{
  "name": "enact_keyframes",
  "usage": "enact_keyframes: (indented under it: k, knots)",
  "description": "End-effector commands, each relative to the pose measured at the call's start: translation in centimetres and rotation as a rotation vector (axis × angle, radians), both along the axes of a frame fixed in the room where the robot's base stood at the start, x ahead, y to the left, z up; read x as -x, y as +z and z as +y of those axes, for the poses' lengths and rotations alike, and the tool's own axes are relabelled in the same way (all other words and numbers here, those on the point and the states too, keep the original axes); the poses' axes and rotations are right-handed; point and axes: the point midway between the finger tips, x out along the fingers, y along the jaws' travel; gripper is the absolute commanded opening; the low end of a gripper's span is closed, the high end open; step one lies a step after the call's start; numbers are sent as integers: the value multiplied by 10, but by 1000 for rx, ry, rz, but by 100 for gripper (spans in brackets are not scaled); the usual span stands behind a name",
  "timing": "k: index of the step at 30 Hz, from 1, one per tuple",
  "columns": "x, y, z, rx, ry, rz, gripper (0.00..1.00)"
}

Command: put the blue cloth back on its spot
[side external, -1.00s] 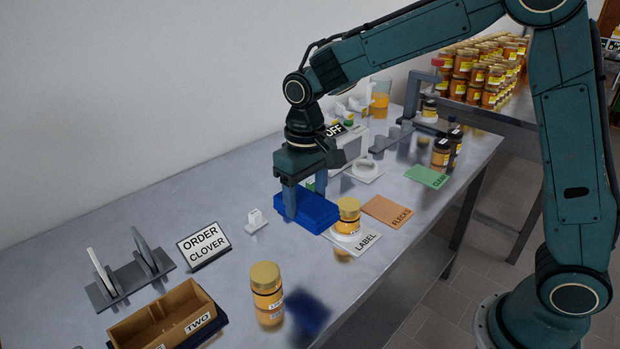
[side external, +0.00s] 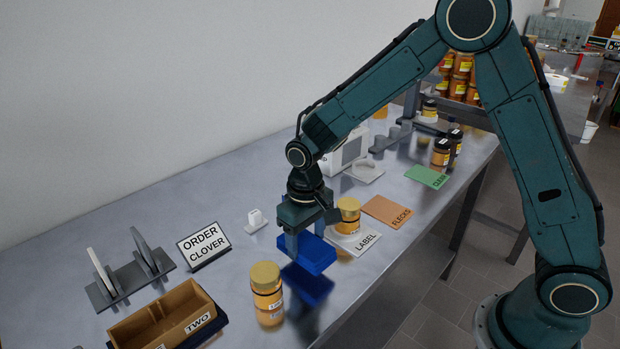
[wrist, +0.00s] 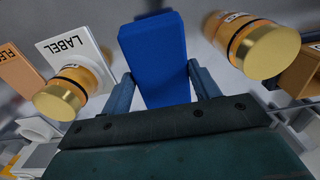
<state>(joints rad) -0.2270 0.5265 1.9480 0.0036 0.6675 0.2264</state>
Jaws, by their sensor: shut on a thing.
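The blue cloth (side external: 312,258) is a folded block held between the fingers of my gripper (side external: 303,242). It is above the bench, with a gap to its dark blue reflection on the steel below. In the wrist view the blue cloth (wrist: 155,50) sits between both fingers and reaches forward of them. No marked spot for the cloth is clearly visible; the bench under it shows only the reflection.
A gold-lidded jar (side external: 267,292) stands close left of the cloth. Another jar (side external: 348,217) stands on the LABEL card (side external: 366,243) close to the right. The bench's front edge is near.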

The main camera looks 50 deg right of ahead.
Motion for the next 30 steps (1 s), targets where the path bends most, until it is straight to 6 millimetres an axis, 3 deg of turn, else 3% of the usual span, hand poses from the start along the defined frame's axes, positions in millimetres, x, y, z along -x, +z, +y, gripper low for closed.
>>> enact_keyframes:
  k: [9, 23, 24, 27, 30]
  knots:
    - [1, -33, 0, 0, 0, 2, 40]
    - [0, -37, 0, 0, 0, 1, 40]
    - [0, -37, 0, 0, 0, 0, 65]
    - [0, -37, 0, 0, 0, 0, 83]
    - [0, -37, 0, 0, 0, 0, 83]
